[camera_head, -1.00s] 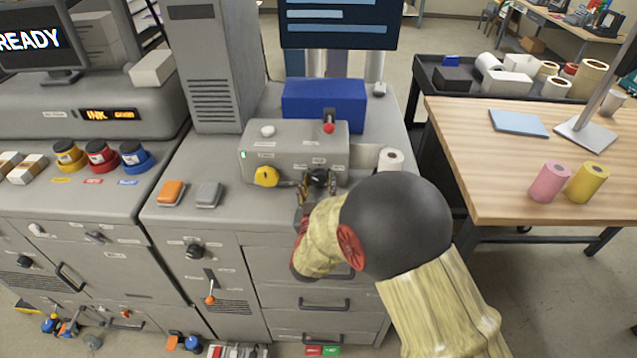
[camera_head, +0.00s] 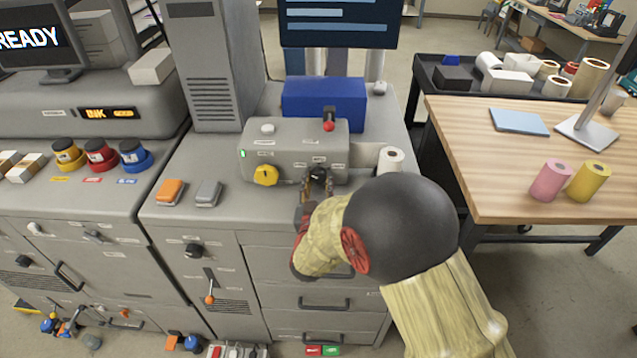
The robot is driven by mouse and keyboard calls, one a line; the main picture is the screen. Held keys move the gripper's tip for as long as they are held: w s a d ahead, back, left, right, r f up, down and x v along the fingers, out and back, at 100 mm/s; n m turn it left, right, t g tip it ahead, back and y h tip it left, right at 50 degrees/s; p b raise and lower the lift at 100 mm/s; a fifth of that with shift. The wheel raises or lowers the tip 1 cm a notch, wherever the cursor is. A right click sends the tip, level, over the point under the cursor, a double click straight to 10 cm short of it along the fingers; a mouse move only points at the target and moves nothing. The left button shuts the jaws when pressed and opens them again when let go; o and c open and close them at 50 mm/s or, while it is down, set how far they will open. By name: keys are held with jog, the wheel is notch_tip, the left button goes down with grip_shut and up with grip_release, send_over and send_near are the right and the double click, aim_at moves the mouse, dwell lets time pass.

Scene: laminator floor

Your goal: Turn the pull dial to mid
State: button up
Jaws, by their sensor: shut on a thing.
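The grey box-shaped unit (camera_head: 290,152) stands on the grey cabinet top. A small black dial (camera_head: 319,172) is on its front at the right, with small labels around it that I cannot read. A yellow knob (camera_head: 265,175) is on the same front at the left. My gripper (camera_head: 316,186) reaches the black dial from the front and is shut on it. Its fingers cover the dial's lower part, so the dial's pointer and setting cannot be made out.
A red-tipped lever (camera_head: 328,124) and a white button (camera_head: 267,129) are on top of the unit. A blue box (camera_head: 323,103) stands behind. Orange (camera_head: 171,191) and grey (camera_head: 208,193) blocks lie left.

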jog(key=m+b, duration=0.2)
jog(key=b, duration=0.1)
jog(key=m+b, duration=0.3)
jog(key=shift+a+f+m+b, duration=0.1)
jog(key=shift+f+m+b, duration=0.1)
jog(key=shift+m+b, duration=0.15)
jog(key=m+b, duration=0.3)
jog(key=b, duration=0.1)
jog(key=shift+r+m+y+b, duration=0.1)
jog(key=shift+m+y+b, duration=0.15)
jog(key=shift+y+b, duration=0.05)
jog(key=shift+r+m+b, duration=0.1)
jog(key=shift+m+b, duration=0.7)
jog(key=o, duration=1.1)
jog(key=shift+c, duration=0.2)
jog(key=shift+o, duration=0.5)
jog(key=shift+r, duration=0.1)
